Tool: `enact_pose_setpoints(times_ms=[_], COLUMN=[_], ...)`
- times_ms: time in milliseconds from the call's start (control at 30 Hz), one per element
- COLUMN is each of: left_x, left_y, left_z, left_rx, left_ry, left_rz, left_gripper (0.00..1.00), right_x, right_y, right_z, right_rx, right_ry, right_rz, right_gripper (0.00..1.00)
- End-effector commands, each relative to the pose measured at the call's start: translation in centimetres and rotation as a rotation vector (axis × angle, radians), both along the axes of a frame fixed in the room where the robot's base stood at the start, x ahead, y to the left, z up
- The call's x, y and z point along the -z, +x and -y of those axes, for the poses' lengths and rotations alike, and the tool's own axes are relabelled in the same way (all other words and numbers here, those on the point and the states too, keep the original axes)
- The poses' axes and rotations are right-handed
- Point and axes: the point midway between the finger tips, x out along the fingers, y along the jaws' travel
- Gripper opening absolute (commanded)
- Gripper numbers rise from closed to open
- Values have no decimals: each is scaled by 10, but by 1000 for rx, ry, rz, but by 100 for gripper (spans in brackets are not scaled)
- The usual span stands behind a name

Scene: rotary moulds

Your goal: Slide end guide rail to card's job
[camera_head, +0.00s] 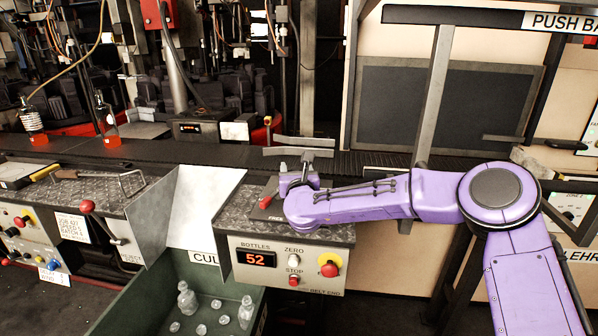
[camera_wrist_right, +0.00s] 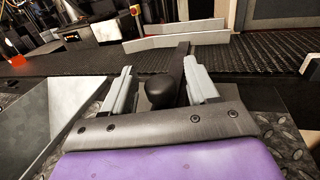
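My right gripper (camera_head: 290,178) is at this knob above the small belt-end plate. In the wrist view its two grey fingers (camera_wrist_right: 161,84) stand open on either side of the knob, with gaps showing. The job card (camera_head: 73,228) is a white label on the left console; its small print seems to read job 427. My left gripper is not in view.
The belt-end panel (camera_head: 285,268) reads bottles 52 and has zero, stop and red buttons. A green cullet bin (camera_head: 180,262) holds several clear bottles and pieces. Two orange-based bottles (camera_head: 108,125) stand at the left.

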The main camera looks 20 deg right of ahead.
Motion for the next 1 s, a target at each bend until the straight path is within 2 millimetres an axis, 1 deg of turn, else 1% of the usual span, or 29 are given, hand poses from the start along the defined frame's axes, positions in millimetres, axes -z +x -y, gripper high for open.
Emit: enact_pose_setpoints(times_ms=[233,300,367,600,700,833,1000], left_x=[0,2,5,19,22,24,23], left_y=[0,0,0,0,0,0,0], left_z=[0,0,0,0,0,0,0], left_rx=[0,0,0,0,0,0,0], left_ry=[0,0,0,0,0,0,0], left_rz=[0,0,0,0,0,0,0], left_gripper=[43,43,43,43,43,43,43], right_x=[0,1,1,2,2,1,0], right_y=[-1,-5,-14,-68,-86,-99,-101], right_z=[1,0,-3,-20,-26,-30,-30], right_rx=[1,0,-1,-2,-1,0,1], right_ry=[0,0,0,1,0,1,-1], right_rz=[0,1,1,1,1,0,0], right_gripper=[58,58,58,58,58,58,58])
